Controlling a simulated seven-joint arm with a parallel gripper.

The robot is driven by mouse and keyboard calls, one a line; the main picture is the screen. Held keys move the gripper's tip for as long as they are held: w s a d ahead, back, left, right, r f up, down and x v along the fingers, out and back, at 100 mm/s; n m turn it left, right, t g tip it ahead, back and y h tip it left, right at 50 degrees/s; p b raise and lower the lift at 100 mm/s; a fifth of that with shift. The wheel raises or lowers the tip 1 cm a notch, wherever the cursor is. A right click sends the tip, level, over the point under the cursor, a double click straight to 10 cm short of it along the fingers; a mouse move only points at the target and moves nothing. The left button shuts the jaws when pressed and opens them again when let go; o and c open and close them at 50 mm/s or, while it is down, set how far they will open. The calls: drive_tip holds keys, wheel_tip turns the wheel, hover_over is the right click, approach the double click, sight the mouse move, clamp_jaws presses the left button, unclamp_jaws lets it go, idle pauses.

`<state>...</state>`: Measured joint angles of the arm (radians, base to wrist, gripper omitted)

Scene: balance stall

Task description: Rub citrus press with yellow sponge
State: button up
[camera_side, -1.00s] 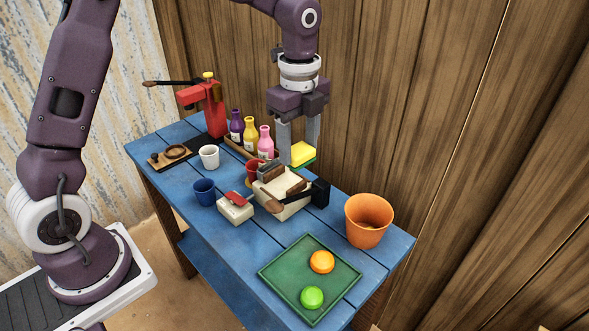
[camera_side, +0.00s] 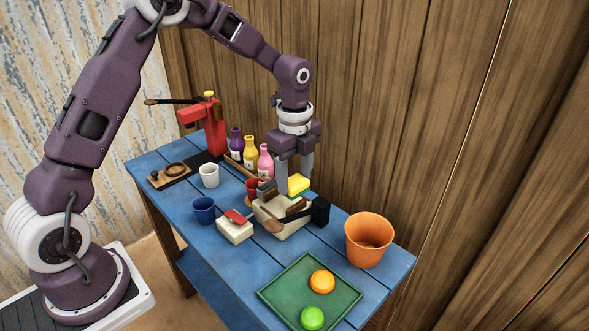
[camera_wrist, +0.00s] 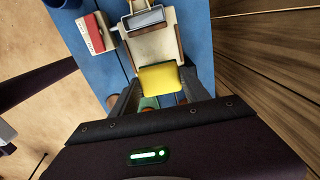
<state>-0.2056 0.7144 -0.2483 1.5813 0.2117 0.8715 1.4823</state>
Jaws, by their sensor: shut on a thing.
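The yellow sponge (camera_side: 299,186) has a green underside and sits between the fingers of my gripper (camera_side: 294,177), which is shut on it. In the wrist view the yellow sponge (camera_wrist: 159,79) lies over the near end of a cream-coloured device (camera_wrist: 153,45). The fingertips are partly hidden by the sponge.
A red lever stand (camera_side: 215,130), bottles (camera_side: 250,152), a white cup (camera_side: 208,175) and a blue cup (camera_side: 203,210) stand left. A white box with red top (camera_side: 235,230) is close by. An orange bucket (camera_side: 368,240) and green tray (camera_side: 285,287) with fruit are right.

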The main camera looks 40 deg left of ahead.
drive_tip(key=shift+f, duration=2.4)
drive_tip(key=shift+a+f, duration=0.55)
drive_tip(key=shift+a, duration=1.4)
drive_tip(key=shift+d, duration=1.75)
drive_tip(key=shift+s+d, duration=0.15)
drive_tip(key=shift+d, duration=0.1)
drive_tip(key=shift+s+a, duration=0.2)
drive_tip(key=shift+s, duration=0.05)
drive_tip(key=shift+a, duration=1.5)
drive_tip(key=shift+d, duration=1.6)
drive_tip(key=shift+d+r, duration=0.1)
drive_tip(key=shift+r, duration=3.9)
